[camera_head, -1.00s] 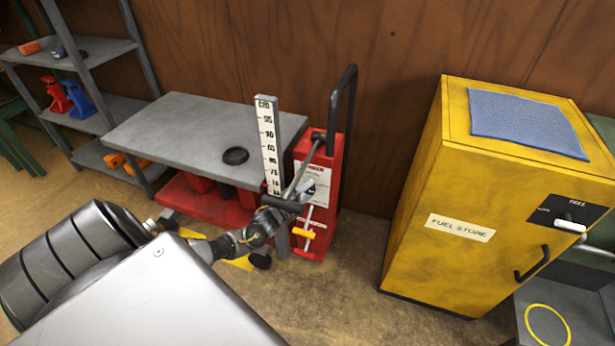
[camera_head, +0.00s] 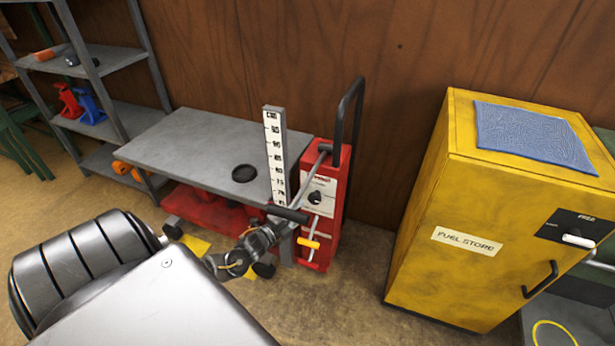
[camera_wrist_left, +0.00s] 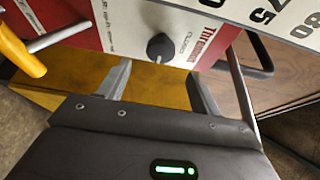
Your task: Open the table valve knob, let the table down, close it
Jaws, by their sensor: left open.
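The lift table has a grey top (camera_head: 190,145) above a red base (camera_head: 205,207). A white height scale (camera_head: 277,160) stands upright at its right end. The dark valve knob (camera_head: 315,198) sits on the white panel of the red post (camera_head: 335,215), right of the scale. In the left wrist view the round knob (camera_wrist_left: 160,46) lies ahead of my left gripper (camera_wrist_left: 160,78), roughly between the fingers but beyond their tips. My left gripper (camera_head: 302,207) is open and empty, left of and a little below the knob in the head view. My right gripper is out of view.
A black push handle (camera_head: 351,105) rises behind the post. A yellow-gripped lever (camera_head: 310,244) sticks out low on it. A yellow fuel cabinet (camera_head: 480,205) stands right, past open floor. Shelves (camera_head: 100,57) stand left. A black round dish (camera_head: 244,173) lies on the tabletop.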

